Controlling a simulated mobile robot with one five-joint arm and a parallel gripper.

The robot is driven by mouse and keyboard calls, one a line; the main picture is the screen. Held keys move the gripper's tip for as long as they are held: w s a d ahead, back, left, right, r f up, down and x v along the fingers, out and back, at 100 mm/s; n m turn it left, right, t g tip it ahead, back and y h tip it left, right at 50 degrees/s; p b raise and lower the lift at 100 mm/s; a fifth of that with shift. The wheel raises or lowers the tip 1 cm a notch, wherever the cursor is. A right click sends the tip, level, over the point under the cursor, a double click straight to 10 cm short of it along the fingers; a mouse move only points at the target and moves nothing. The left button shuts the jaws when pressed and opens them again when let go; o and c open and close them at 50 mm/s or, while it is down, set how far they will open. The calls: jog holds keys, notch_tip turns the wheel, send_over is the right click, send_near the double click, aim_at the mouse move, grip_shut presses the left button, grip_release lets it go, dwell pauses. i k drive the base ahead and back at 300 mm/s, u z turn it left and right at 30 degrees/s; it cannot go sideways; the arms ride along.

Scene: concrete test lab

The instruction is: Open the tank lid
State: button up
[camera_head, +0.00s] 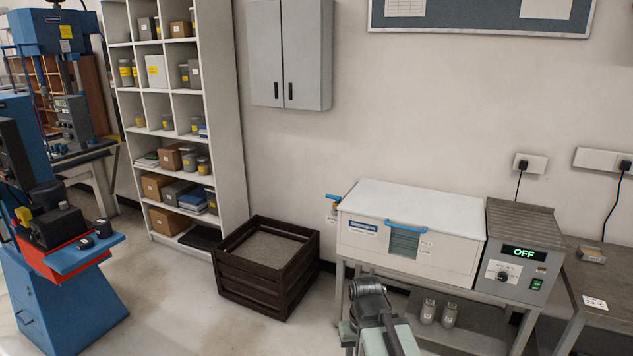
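The tank (375,240) is a white box on a grey metal stand, right of centre, against the wall. Its white lid (420,205) lies flat and closed on top. A blue handle (406,226) is at the lid's front edge, above a small louvred panel. A grey control unit (525,250) with a green "OFF" display joins the tank's right side. My arm shows at the bottom centre, in front of and below the tank, apart from the handle. My gripper (368,290) seems to be at its dark upper end; its fingers cannot be made out clearly.
A dark wooden crate (266,265) stands on the floor left of the tank. White shelving (225,120) is behind it. Shoes or bottles (438,312) sit on the stand's lower shelf. A side table (605,285) is at right. A blue tap (334,198) juts from the tank's left. Floor between crate and blue machine (60,270) is clear.

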aim_at(460, 215)
jog(key=u, duration=0.15)
jog(key=i, duration=1.6)
jog(key=k, duration=0.6)
jog(key=u, duration=0.25)
jog(key=i, duration=0.6)
jog(key=z, duration=0.05)
